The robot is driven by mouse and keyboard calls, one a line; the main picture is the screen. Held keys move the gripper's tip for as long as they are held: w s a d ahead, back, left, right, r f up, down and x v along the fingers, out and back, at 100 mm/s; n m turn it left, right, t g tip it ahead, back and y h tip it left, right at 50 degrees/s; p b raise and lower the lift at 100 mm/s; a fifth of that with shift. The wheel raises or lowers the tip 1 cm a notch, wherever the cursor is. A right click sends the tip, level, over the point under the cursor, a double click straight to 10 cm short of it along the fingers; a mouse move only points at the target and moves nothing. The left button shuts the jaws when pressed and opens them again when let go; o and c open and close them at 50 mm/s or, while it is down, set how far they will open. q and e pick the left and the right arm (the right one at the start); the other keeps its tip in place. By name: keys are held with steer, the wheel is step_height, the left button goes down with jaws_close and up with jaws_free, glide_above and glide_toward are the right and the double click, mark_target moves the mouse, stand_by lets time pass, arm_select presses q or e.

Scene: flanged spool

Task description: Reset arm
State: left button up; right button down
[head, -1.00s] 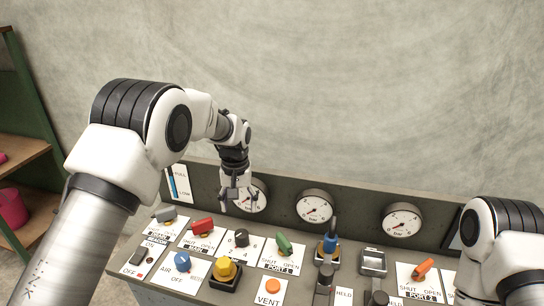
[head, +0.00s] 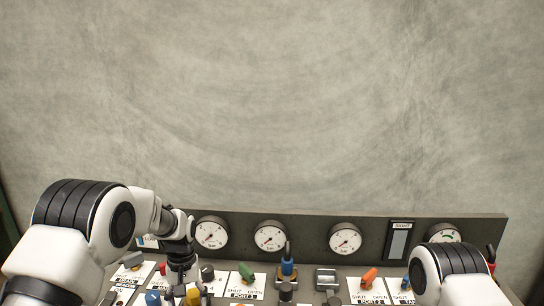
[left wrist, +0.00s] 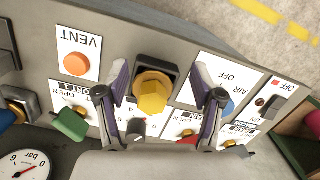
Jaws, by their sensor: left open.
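My left gripper (left wrist: 160,76) is open, with its two fingers spread and nothing between the pads that I can see held. In the left wrist view the yellow knob (left wrist: 153,95) on its dark square base shows between the fingers, apart from both; how far below them it lies I cannot tell. In the head view my left arm comes in from the left, and its wrist hangs down over the panel's left part, the fingers low and hard to make out. My right arm shows at the lower right, but its gripper is out of view.
The control panel (head: 320,235) carries several round gauges and a sight window (head: 398,240). A green handle (head: 246,272), a blue-topped lever (head: 288,268) and an orange handle (head: 368,278) stand on it. An orange VENT button (left wrist: 77,64) is beside the yellow knob. The wall behind is bare.

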arm_select(q)
steer(key=s+a+f+g, duration=0.3)
steer(key=s+f+g, duration=0.1)
steer(key=s+f, duration=1.5)
steer(key=s+a+m+t, duration=0.1)
steer(key=s+t, duration=0.2)
steer(key=s, duration=1.9)
steer(key=w+t, duration=0.1)
steer(key=w, duration=0.1)
steer(key=w+t, duration=0.1)
steer(key=w, duration=0.1)
steer(key=shift+f+m, duration=0.2)
steer(key=shift+m, duration=0.2)
